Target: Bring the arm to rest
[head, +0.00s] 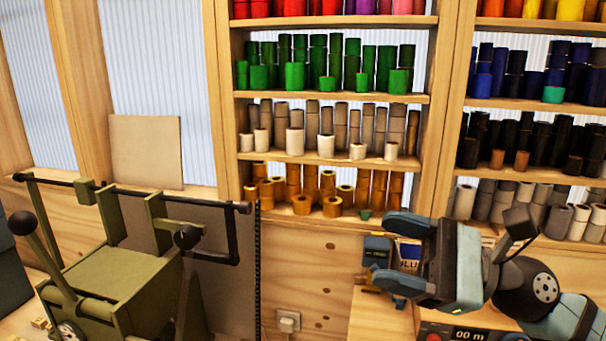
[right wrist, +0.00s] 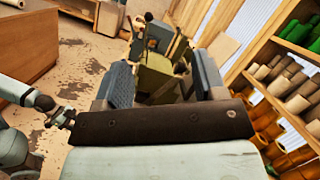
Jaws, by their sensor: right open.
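My right arm reaches in from the right in the head view. Its right gripper (head: 376,262) points left, with its two fingers spread apart in front of the wooden wall below the shelves. In the right wrist view the two fingers (right wrist: 162,80) stand apart with no object held between them; the green machine shows beyond the gap. My left gripper does not show in the head view.
Shelves hold rows of foil rolls, including green (head: 295,75), white (head: 296,141) and orange (head: 301,205) ones. An olive-green machine (head: 110,285) with lever arms stands at the left. A box (head: 409,252) and a wooden counter (head: 375,318) are close behind and below the right gripper.

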